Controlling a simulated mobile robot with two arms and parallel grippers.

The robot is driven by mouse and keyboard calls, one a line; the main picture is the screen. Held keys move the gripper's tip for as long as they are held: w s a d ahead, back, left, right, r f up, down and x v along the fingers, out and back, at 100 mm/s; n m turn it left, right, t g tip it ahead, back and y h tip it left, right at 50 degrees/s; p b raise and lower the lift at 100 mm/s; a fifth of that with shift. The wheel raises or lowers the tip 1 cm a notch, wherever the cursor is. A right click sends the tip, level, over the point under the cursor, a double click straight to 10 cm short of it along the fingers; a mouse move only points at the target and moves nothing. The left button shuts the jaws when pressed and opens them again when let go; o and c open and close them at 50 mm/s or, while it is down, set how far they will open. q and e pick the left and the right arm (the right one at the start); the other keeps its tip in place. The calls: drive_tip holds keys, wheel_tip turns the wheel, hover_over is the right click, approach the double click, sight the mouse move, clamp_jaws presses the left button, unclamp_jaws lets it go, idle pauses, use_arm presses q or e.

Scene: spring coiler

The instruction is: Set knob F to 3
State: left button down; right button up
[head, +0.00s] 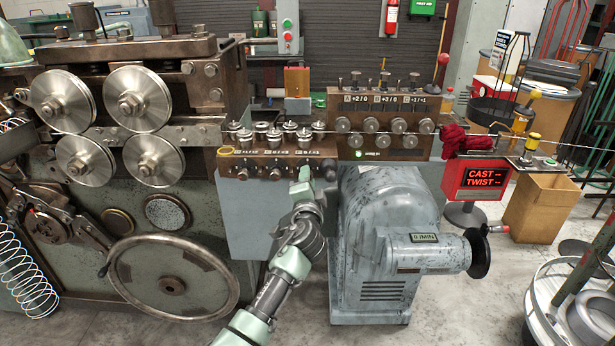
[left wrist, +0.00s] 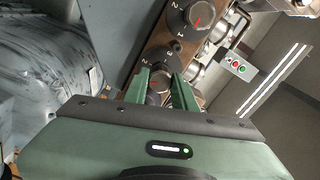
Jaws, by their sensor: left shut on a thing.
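My left gripper (head: 304,174) reaches up to the right end of the lower row of small knobs on the brown panel (head: 262,163). In the left wrist view its two green fingers (left wrist: 162,90) are shut on a dark round knob (left wrist: 160,73), one on each side. The fingers hide part of that knob's dial, so its setting cannot be read. I cannot read a letter showing that it is F. Another knob (left wrist: 193,16) with a red pointer and numbers around it is beside it. My right gripper is not in view.
Small straightening rollers (head: 275,133) sit just above the knobs, with the wire running through them. The grey motor housing (head: 378,230) stands close to the right of my arm. A red CAST/TWIST display (head: 478,178) is further right.

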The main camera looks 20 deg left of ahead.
use_arm(q)
drive_tip(key=shift+f+m+p, duration=0.15)
drive_tip(key=shift+m+p, duration=5.85)
drive_tip(key=shift+m, duration=6)
drive_tip(key=c, duration=1.1)
unclamp_jaws()
